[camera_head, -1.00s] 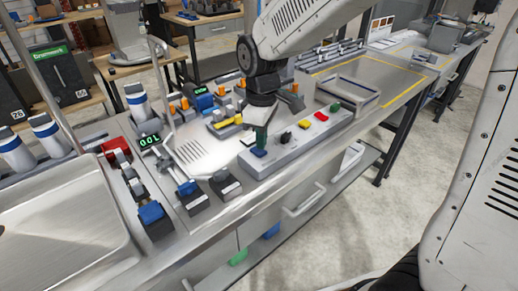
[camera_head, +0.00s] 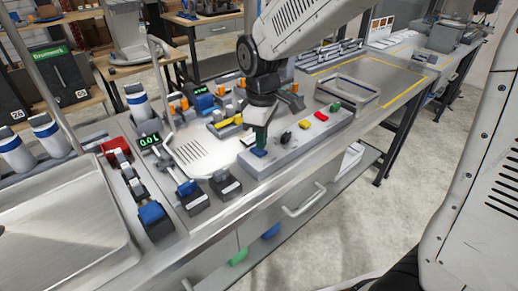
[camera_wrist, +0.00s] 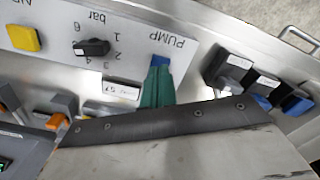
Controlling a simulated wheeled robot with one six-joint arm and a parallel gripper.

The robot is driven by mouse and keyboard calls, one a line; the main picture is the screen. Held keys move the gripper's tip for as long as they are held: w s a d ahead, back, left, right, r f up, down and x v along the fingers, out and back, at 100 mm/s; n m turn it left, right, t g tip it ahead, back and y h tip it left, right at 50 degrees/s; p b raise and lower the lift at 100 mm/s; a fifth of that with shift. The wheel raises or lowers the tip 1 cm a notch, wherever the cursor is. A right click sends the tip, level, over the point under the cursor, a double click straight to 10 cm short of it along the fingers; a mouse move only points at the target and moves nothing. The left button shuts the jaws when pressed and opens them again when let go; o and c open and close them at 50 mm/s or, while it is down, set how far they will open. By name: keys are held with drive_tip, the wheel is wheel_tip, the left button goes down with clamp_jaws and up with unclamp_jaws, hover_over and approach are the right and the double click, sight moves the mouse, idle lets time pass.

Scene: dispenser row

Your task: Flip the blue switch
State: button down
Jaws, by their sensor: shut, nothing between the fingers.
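The blue switch (camera_head: 258,152) sits at the left end of a pale control panel (camera_head: 318,133). In the wrist view the blue switch (camera_wrist: 161,61) lies by the printed word PUMP, partly hidden by my fingers. My gripper (camera_head: 261,139) points down with its green fingers shut and empty. The fingertips (camera_wrist: 159,70) are right at the blue switch; I cannot tell whether they touch it. The switch's tilt cannot be made out.
The panel also carries a black knob (camera_head: 285,137), a yellow button (camera_head: 304,124), a red button (camera_head: 321,116) and a green button (camera_head: 335,107). Black blocks with blue tops (camera_head: 187,188) stand to the left. A metal tray (camera_head: 347,92) lies beyond the panel.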

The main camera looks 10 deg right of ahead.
sight(262, 152)
drive_tip(key=shift+f, duration=0.9)
idle(0.7)
drive_tip(key=shift+r, duration=3.5)
drive_tip(key=shift+s+m, duration=0.1)
drive_tip(key=shift+m, duration=0.2)
drive_tip(key=s+d+r+m, duration=0.1)
drive_tip(key=s+d+m, duration=0.2)
drive_tip(key=s, duration=0.4)
drive_tip(key=s+d+r+m+t, duration=0.1)
drive_tip(key=s+d+m, duration=0.3)
drive_tip(key=s, duration=0.4)
drive_tip(key=s+d+r+m, duration=0.2)
drive_tip(key=s+d, duration=0.3)
drive_tip(key=s, duration=0.3)
drive_tip(key=shift+d+m, duration=0.35)
drive_tip(key=shift+m, duration=0.45)
